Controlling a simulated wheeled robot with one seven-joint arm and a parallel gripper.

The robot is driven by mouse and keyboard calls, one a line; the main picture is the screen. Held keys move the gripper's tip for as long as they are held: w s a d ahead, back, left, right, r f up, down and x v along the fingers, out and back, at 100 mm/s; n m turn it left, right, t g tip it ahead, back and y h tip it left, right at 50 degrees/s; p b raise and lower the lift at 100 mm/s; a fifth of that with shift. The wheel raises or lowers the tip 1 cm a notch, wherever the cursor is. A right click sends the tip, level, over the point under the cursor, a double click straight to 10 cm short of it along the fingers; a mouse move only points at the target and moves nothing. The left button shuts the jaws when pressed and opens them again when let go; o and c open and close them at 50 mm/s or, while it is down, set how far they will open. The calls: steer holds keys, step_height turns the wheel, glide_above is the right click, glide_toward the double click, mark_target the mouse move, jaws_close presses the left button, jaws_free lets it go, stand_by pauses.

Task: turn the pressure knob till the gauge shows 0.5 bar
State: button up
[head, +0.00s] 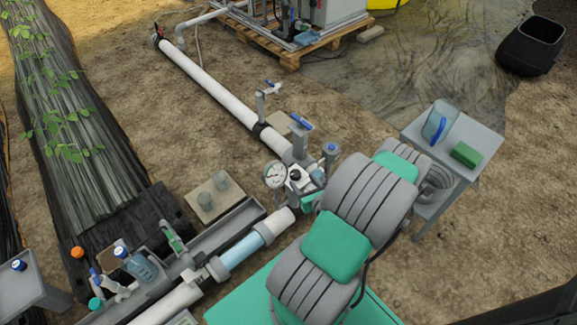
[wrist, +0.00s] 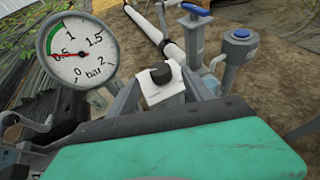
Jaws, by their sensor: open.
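The pressure gauge (wrist: 82,50) has a round white dial marked 0 to 2 bar with a green band; its red needle points left, at about 0.5. It also shows in the head view (head: 275,175), too small to read there. The black pressure knob (wrist: 161,73) sits on a white block just right of the gauge; it also shows in the head view (head: 295,174). My gripper (wrist: 165,92) is open close to the knob, with grey parts to its left and right. I see no contact with the knob. My green-and-grey arm hides part of the skid.
A white pipe (head: 210,80) runs to the upper left, with a blue-handled valve (head: 301,122) and a blue-capped fitting (head: 331,149) near the knob. A small grey table (head: 478,139) stands right. Bare soil lies between.

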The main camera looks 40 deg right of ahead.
mark_target(296, 173)
steer(key=b+x, duration=0.2)
steer(key=x, duration=0.5)
steer(key=shift+w+f, duration=0.1)
steer(key=shift+w, duration=0.15)
jaws_close()
steer(key=shift+d+f+n+t+y+b, duration=0.1)
steer(key=shift+n+t+y+b, duration=0.2)
steer(key=shift+n+y+b, duration=0.35)
steer(key=shift+n+y, duration=0.25)
steer(key=shift+y, duration=0.2)
jaws_free()
